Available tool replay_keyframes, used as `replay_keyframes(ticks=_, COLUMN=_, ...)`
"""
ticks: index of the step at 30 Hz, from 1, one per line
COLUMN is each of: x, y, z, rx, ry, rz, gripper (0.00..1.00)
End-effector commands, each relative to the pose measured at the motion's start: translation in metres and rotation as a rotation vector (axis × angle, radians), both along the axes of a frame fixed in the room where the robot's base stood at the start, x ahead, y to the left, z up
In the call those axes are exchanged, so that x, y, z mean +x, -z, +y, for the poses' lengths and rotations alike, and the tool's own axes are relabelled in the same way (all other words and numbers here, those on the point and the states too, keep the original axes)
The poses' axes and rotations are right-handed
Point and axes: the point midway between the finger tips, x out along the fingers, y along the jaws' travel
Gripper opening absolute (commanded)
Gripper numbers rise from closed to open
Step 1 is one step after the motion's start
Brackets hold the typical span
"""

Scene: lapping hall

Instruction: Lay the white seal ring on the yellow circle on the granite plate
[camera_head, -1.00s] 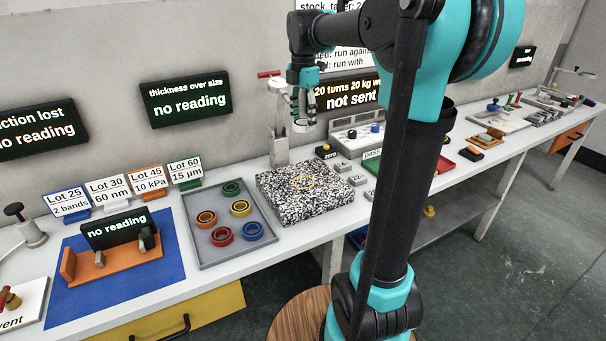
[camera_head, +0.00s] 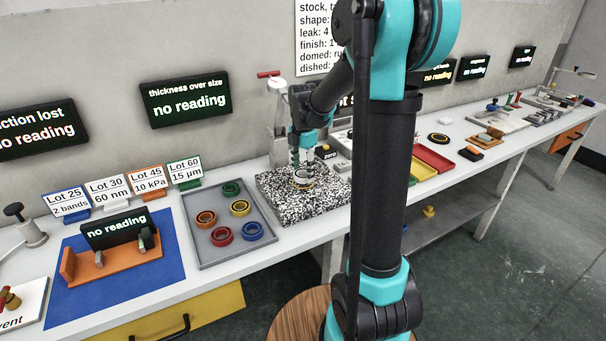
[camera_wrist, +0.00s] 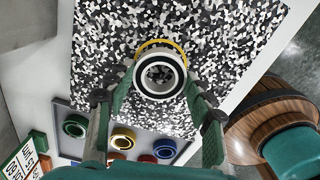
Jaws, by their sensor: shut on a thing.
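The white seal ring (camera_wrist: 160,95) is between the fingers of my gripper (camera_wrist: 158,85) in the wrist view, its dark bore facing me. My gripper (camera_head: 303,169) is shut on it, low over the speckled granite plate (camera_head: 325,202). The yellow circle (camera_wrist: 160,43) shows as an arc beyond the ring's far edge in the wrist view; the ring and fingers hide the rest. The ring lies over most of the circle, a little towards the near side in that view. I cannot tell whether the ring touches the plate.
A grey tray (camera_head: 264,240) with several coloured rings stands left of the plate. A blue mat (camera_head: 75,292) with an orange gauge lies farther left. Lot signs (camera_head: 105,190) stand behind. A column stand (camera_head: 278,110) rises behind the plate; a red tray (camera_head: 433,160) is to the right.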

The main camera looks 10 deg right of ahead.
Motion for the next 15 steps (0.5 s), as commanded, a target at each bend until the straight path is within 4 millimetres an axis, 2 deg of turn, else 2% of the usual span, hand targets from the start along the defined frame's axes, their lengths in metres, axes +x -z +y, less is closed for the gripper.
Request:
replay_keyframes(ticks=4, x=0.000, y=0.013, z=0.000, rx=0.000, ry=0.000, rz=0.000, gripper=0.22)
replay_keyframes(ticks=15, x=0.000, y=0.016, z=0.000, rx=0.000, ry=0.000, rz=0.000, gripper=0.22)
